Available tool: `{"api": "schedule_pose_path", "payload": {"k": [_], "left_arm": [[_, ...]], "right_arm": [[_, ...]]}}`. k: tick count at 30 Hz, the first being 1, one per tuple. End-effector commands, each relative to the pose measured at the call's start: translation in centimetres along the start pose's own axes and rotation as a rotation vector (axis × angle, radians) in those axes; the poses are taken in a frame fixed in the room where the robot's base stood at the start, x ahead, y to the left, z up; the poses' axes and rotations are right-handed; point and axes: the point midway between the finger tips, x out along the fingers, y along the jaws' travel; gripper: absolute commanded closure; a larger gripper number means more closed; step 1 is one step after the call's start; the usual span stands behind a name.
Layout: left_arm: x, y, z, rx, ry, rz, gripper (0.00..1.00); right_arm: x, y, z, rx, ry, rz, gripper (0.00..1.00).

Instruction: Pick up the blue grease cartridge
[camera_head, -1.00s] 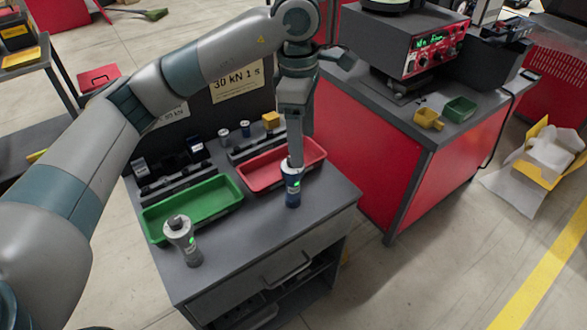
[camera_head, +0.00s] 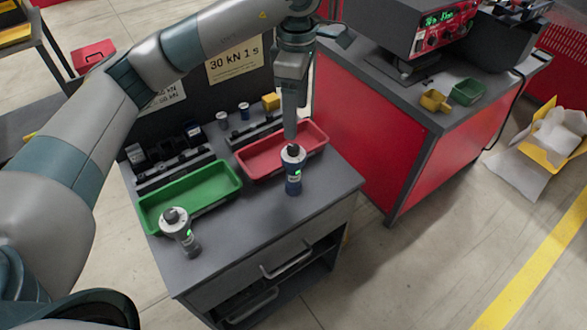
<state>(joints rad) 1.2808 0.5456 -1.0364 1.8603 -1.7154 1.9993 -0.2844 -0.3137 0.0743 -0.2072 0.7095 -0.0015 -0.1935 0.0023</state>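The blue grease cartridge (camera_head: 293,178) stands upright on the grey workbench, in front of the red tray. It has a blue body, a pale upper part, a dark cap and a small green light. My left gripper (camera_head: 290,136) points down just above or behind the cap. The whole cartridge shows below the fingertips, and I cannot tell whether they touch it. The fingers look like one narrow shape, so their opening is hidden. My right gripper is not in view.
A green tray (camera_head: 160,222) and a red tray (camera_head: 258,178) lie on the bench (camera_head: 240,235). Behind them are racks with small parts and a yellow block (camera_head: 271,102). A red cabinet (camera_head: 365,130) with an instrument (camera_head: 430,32) stands to the right.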

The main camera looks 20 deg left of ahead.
Motion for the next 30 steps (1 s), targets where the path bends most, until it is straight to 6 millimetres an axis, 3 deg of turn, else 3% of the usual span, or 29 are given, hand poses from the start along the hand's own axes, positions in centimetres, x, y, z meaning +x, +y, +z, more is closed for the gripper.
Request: {"api": "schedule_pose_path", "payload": {"k": [2, 7, 19, 30], "left_arm": [[0.9, -0.1, 0.0, 0.000, 0.001, -0.004, 0.31], [3.1, -0.1, -0.1, -0.001, 0.001, -0.003, 0.31], [9.4, -0.1, 0.0, -0.001, 0.000, -0.002, 0.31], [10.4, -0.1, 0.0, 0.000, 0.000, 0.001, 0.31]], "right_arm": [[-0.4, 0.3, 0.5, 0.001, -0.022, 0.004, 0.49], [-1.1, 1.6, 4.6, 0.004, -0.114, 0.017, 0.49], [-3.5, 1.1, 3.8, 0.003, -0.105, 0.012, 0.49], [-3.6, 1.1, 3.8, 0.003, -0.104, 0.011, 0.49]]}}
